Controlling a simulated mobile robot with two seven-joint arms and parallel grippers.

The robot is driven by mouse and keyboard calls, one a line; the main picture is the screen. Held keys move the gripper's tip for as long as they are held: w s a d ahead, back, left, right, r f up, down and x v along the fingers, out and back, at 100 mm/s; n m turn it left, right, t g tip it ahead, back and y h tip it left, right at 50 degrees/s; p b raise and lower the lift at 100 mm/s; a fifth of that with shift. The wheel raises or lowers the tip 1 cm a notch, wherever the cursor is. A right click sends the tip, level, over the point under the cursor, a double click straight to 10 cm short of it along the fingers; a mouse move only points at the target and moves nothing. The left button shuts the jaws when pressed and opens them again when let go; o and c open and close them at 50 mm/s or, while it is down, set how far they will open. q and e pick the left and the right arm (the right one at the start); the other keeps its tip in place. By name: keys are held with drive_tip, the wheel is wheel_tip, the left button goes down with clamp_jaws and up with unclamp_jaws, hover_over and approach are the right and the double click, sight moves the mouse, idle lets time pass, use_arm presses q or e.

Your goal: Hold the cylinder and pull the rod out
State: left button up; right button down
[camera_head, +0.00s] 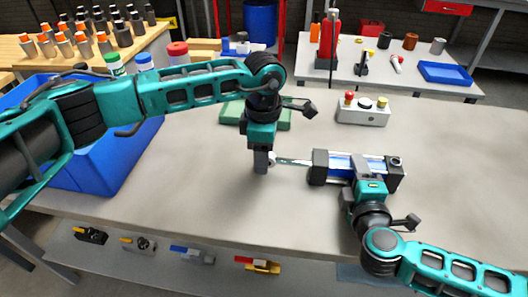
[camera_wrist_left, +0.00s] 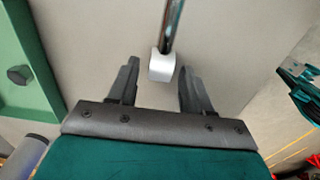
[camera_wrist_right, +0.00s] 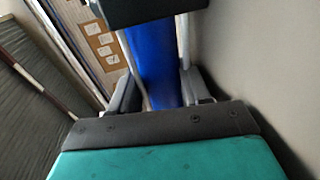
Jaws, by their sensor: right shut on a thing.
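The cylinder (camera_head: 336,167) lies on the grey table, blue between black end blocks; its blue barrel (camera_wrist_right: 152,60) fills the middle of the right wrist view. My right gripper (camera_head: 368,178) is shut on the barrel, one finger on each side. The shiny rod (camera_head: 294,161) sticks out of the cylinder's left end. In the left wrist view the rod (camera_wrist_left: 173,25) ends in a pale rounded tip (camera_wrist_left: 162,66). My left gripper (camera_wrist_left: 158,80) is open, pointing down, with the tip between its finger ends and gaps on both sides.
A blue bin (camera_head: 95,160) stands at the left, partly behind my left arm. A button box (camera_head: 362,112) stands behind the cylinder. The table front and right are mostly clear.

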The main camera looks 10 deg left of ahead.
use_arm(q)
drive_tip(key=shift+d+r, duration=0.15)
drive_tip(key=shift+w+r, duration=0.1)
drive_tip(key=shift+r, duration=0.15)
use_arm(e)
drive_tip(key=shift+r, duration=0.1)
use_arm(q)
wheel_tip(320, 180, up, 12)
drive_tip(key=shift+f, duration=0.25)
use_arm(e)
drive_tip(key=c, duration=0.6)
unclamp_jaws()
drive_tip(key=shift+o, duration=0.8)
